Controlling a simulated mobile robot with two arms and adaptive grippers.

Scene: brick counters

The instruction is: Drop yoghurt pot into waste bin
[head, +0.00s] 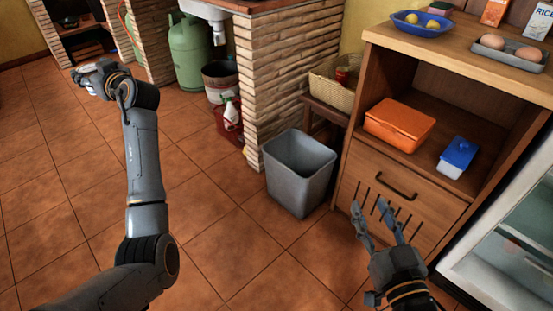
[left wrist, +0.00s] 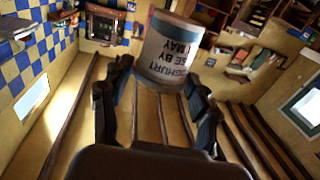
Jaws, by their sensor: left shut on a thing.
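The yoghurt pot (left wrist: 168,50) is a pale pot with dark printed lettering, seen upside down in the left wrist view. My left gripper (left wrist: 162,82) is shut on it. In the head view my left gripper (head: 88,76) is raised at the upper left, and the pot is hard to make out there. The grey waste bin (head: 296,184) stands open on the floor near the middle, well to the right of my left gripper. My right gripper (head: 371,208) is open and empty, in front of the wooden cabinet and right of the bin.
A brick pillar (head: 280,75) stands behind the bin, with a green gas bottle (head: 189,50) and a red bucket (head: 229,120) left of it. The wooden cabinet (head: 400,190) holds an orange box (head: 399,125). The tiled floor (head: 215,200) left of the bin is clear.

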